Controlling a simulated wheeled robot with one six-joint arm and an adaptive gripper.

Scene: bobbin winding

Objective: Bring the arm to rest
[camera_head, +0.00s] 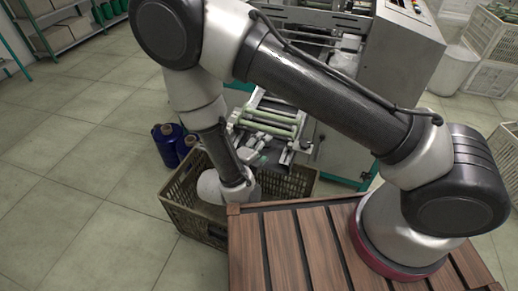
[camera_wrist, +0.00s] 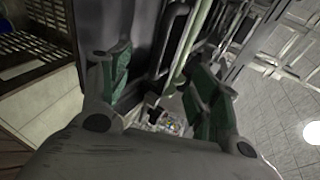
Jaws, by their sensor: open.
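My gripper (camera_wrist: 162,95) is open in the wrist view, its two green-padded fingers spread apart with nothing held between them. Behind the fingers are metal bars and a pale green roller of the winding machine. In the head view my arm is bent over the wooden slatted top, and its wrist hangs down above the crate.
A beige plastic crate (camera_head: 205,222) stands on the floor beside the wooden top (camera_head: 290,245). Blue spools (camera_head: 168,145) stand behind it. The winding machine with green rollers (camera_head: 268,122) is close to my wrist. White crates (camera_head: 495,40) are at right. Open tiled floor lies at left.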

